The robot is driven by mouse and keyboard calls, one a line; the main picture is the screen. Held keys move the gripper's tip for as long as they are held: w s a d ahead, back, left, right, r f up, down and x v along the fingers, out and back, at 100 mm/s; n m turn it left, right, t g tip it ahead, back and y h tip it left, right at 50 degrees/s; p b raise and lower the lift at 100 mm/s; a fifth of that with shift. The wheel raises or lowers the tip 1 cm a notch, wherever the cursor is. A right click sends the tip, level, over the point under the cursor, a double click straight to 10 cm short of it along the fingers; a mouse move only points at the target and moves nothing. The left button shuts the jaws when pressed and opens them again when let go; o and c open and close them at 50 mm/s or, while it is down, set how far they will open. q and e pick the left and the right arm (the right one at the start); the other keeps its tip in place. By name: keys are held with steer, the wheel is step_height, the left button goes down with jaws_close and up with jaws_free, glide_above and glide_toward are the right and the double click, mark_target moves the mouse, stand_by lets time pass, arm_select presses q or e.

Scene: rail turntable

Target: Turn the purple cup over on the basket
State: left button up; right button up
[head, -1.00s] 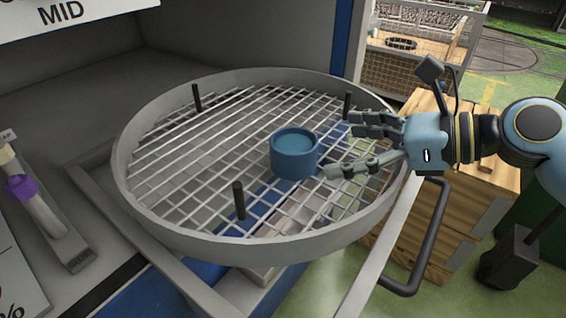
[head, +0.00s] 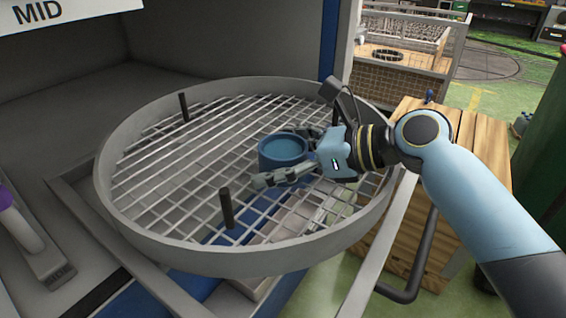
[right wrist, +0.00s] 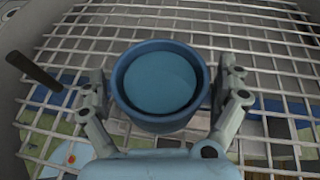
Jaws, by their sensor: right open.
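A blue cup (head: 284,152) stands on the wire grid of the round grey basket (head: 228,262); no purple cup is in view. In the right wrist view the cup (right wrist: 158,84) shows a dark blue rim around a lighter blue round face. I cannot tell whether that is its inside or a recessed base. My right gripper (head: 279,158) is open, with one finger on each side of the cup. In the right wrist view the gripper (right wrist: 163,80) has small gaps to the cup on both sides. My left gripper is out of view.
Dark upright pegs (head: 226,208) stand in the basket, one at the front. A raised rim surrounds the grid. A wooden crate (head: 455,190) stands right of the basket.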

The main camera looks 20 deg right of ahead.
steer(key=shift+c, duration=0.3)
steer(key=c, duration=1.2)
